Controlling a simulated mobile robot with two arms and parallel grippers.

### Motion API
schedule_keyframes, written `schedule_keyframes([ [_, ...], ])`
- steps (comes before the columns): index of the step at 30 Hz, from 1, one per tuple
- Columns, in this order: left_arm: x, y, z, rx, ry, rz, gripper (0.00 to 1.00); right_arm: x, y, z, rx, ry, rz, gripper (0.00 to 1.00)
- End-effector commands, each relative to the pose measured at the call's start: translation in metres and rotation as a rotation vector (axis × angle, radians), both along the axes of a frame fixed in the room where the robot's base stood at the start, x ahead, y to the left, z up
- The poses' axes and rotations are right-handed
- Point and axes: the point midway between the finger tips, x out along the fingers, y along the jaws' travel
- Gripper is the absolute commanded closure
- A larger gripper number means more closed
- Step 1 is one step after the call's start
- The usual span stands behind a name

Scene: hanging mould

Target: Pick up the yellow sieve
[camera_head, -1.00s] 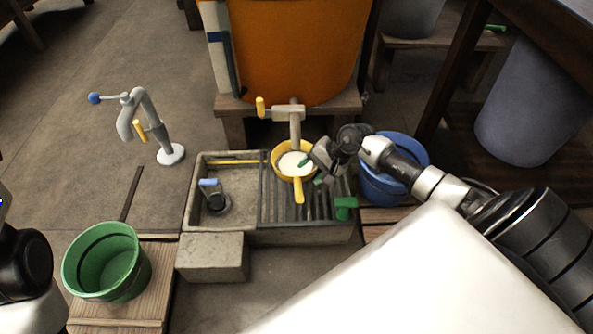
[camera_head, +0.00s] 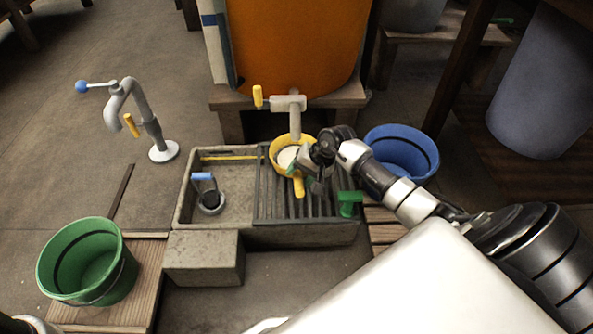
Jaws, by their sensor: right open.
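The yellow sieve (camera_head: 275,151) has a round rim, a white mesh and a yellow handle that points toward me. It sits on the dark slatted right half of the stone sink, below the tap of the orange barrel. My right gripper (camera_head: 302,172) is open and over the sieve's right side, hiding part of its rim and mesh. I cannot tell whether the fingers touch it. My left gripper is not in view; only a bit of my left arm shows at the lower left corner.
The stone sink (camera_head: 205,243) has a blue-handled thing (camera_head: 207,193) in its left basin. A green-handled thing (camera_head: 349,202) stands at its right edge. A blue bucket (camera_head: 412,150) is right of the sink, close to my right arm. A green bucket (camera_head: 85,262) and a grey tap (camera_head: 150,120) are left.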

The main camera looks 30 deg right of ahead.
Motion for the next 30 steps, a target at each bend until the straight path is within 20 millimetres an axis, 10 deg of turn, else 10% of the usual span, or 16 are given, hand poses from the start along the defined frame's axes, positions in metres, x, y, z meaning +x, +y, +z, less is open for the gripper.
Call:
schedule_keyframes([
  [12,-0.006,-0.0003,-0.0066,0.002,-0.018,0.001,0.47,0.0071,0.0071,-0.017,0.0,0.0,-0.001,0.45],
  [23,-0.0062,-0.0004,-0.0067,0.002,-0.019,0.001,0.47,0.0069,0.0071,-0.0173,0.0,0.0,-0.001,0.99],
  [30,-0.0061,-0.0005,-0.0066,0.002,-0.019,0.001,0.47,0.007,0.007,-0.0168,0.001,0.0,-0.001,1.0],
])
